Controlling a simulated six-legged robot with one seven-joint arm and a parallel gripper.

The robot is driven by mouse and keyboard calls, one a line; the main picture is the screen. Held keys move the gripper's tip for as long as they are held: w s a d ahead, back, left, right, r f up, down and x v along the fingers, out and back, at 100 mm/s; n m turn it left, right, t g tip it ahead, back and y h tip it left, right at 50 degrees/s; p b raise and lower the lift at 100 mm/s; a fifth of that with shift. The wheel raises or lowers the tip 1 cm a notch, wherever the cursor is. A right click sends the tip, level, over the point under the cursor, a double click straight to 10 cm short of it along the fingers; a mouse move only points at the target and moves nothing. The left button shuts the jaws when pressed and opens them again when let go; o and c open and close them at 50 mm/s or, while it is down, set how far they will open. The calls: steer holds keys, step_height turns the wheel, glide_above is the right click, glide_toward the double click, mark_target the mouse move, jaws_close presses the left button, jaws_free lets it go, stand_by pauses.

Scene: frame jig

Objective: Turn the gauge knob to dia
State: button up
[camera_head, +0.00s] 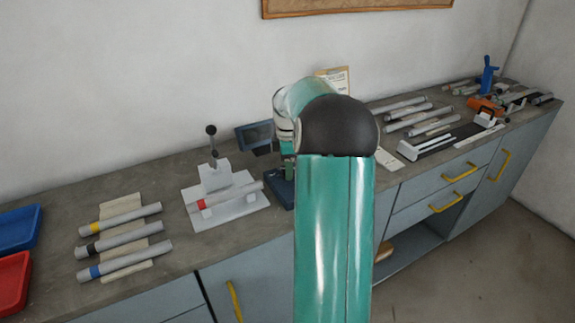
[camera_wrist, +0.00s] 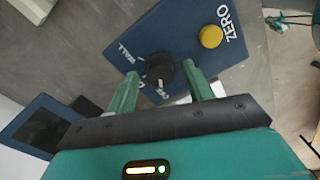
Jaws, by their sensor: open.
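The gauge's dark blue panel (camera_wrist: 190,25) fills the upper middle of the wrist view. On it are a black knob (camera_wrist: 158,68), a yellow button (camera_wrist: 211,37) marked ZERO, and the label WALL beside the knob. Other lettering near the knob is partly covered and I cannot read it surely. My gripper (camera_wrist: 163,72) is open, with its teal fingertips on either side of the knob in the picture. I cannot tell whether they touch it. In the head view, the gauge's base (camera_head: 280,190) is mostly hidden behind my arm.
A dark display (camera_wrist: 40,126) stands beside the panel, also in the head view (camera_head: 254,135). Left on the bench are a white stand (camera_head: 228,208) with a red-banded tube and several banded tubes (camera_head: 125,257). Blue (camera_head: 20,228) and red (camera_head: 14,284) trays sit at far left.

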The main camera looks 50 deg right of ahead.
steer(key=shift+c, duration=0.2)
steer(key=c, duration=0.9)
steer(key=shift+c, duration=0.2)
steer(key=m, duration=0.5)
steer(key=shift+a, duration=0.1)
steer(key=m, duration=0.6)
steer(key=shift+m, duration=0.4)
